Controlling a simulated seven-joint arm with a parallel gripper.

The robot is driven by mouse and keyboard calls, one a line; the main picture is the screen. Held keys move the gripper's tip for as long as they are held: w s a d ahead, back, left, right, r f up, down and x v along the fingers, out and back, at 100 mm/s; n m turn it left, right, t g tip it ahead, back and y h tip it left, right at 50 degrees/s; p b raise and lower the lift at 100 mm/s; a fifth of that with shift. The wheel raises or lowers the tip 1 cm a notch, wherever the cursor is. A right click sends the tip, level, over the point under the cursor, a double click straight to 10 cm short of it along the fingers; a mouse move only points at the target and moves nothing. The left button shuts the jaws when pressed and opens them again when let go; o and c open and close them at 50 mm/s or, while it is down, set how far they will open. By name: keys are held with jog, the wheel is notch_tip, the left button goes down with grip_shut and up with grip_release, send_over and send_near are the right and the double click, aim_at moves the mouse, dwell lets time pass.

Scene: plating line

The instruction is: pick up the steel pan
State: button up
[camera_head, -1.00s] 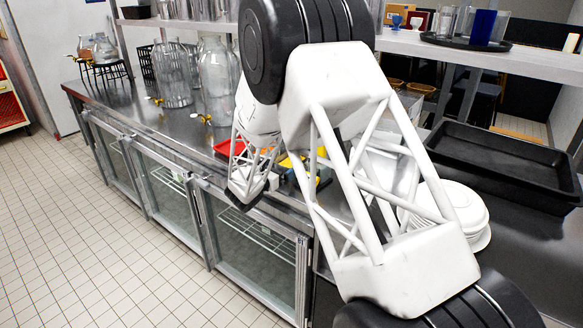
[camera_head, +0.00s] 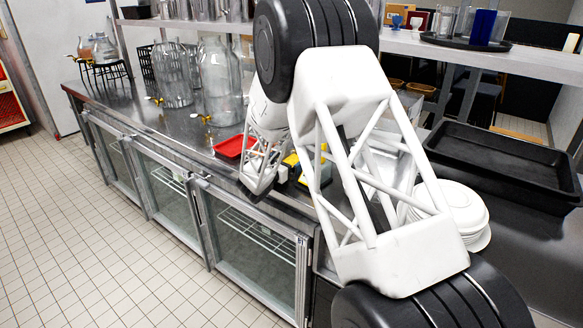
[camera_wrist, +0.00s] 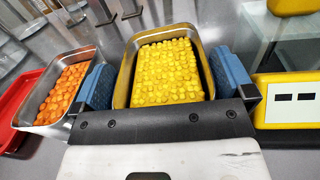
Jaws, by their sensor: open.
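In the wrist view a steel pan (camera_wrist: 128,72) full of yellow pieces lies ahead of my gripper (camera_wrist: 164,68). My gripper is open, with one blue finger on each side of this pan's near part. Nothing is shut between the fingers. Whether the fingers touch the pan walls I cannot tell. A second steel pan (camera_wrist: 31,104) with orange slices lies to the left, beyond the left finger, which covers part of its right side. In the head view my arm hides the pans and most of my gripper.
A red tray (camera_wrist: 12,108) lies at the left, also in the head view (camera_head: 232,146). A yellow device (camera_wrist: 287,90) with dark panels sits right of the gripper. Glass jars (camera_head: 220,85) stand on the steel counter (camera_head: 130,115). White plates (camera_head: 462,207) and black trays (camera_head: 505,155) are at the right.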

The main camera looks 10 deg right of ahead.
jog(key=shift+c, duration=0.3)
jog(key=c, duration=0.8)
jog(key=shift+r, duration=0.1)
notch_tip(320, 180, up, 10)
dwell(0.3)
dwell(0.5)
